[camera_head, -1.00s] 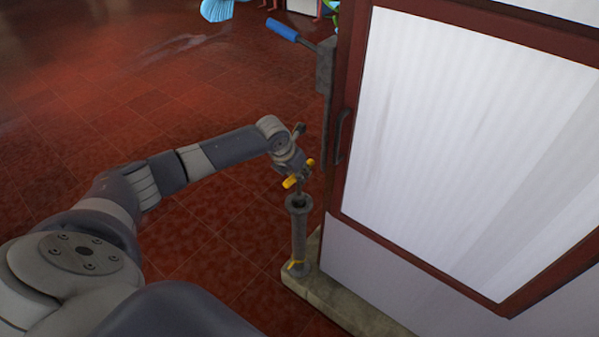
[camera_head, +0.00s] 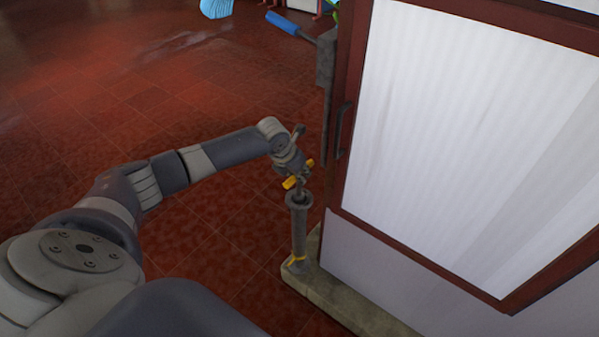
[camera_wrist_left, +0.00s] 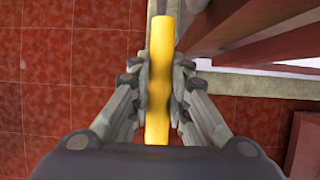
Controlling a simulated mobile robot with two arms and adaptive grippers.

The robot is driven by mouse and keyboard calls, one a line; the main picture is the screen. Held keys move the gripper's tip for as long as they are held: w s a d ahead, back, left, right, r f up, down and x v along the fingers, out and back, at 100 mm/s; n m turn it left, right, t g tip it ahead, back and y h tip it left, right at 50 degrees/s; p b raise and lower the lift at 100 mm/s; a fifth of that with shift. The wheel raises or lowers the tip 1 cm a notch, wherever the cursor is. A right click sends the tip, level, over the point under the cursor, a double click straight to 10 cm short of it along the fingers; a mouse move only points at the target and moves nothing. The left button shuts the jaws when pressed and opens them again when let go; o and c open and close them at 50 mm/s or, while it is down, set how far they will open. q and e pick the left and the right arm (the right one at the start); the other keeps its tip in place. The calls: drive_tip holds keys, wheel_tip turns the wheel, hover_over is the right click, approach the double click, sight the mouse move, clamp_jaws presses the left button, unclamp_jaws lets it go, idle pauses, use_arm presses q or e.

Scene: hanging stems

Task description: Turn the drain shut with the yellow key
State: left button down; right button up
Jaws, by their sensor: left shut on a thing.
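The yellow key's bar handle (camera_head: 290,182) sits at the top of a dark shaft, above a grey upright pipe (camera_head: 299,235). My left gripper (camera_head: 299,176) is over the pipe, shut on the yellow handle. In the left wrist view the yellow bar (camera_wrist_left: 161,45) runs up and down the picture between the two fingers (camera_wrist_left: 159,88), which press on both its sides. The key's shaft goes down into the pipe's open top; its lower end is hidden inside. A small yellow band (camera_head: 296,260) shows near the pipe's foot. My right gripper is not in view.
The pipe stands on a pale stone kerb (camera_head: 345,303) beside a cabinet with a white panel (camera_head: 460,150) and red-brown frame. A dark handle (camera_head: 342,130) and a blue-gripped lever (camera_head: 282,24) stick out on its left side. Red tiled floor (camera_head: 150,120) is open to the left.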

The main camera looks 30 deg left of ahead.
use_arm(q)
drive_tip(key=shift+f+b, duration=0.3)
drive_tip(key=shift+f, duration=0.35)
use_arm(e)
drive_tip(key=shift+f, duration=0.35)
use_arm(q)
drive_tip(key=shift+f, duration=0.2)
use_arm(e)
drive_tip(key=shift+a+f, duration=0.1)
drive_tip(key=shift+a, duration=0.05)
use_arm(q)
drive_tip(key=shift+f, duration=0.1)
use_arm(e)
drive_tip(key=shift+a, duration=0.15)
use_arm(q)
drive_tip(key=shift+f+b, duration=0.4)
drive_tip(key=shift+f, duration=0.2)
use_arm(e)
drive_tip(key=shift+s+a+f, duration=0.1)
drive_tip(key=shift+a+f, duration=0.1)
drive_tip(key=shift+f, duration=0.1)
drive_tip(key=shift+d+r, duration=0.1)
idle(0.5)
use_arm(q)
drive_tip(key=c, duration=1)
unclamp_jaws()
drive_tip(key=shift+f, duration=0.1)
drive_tip(key=shift+c, duration=0.2)
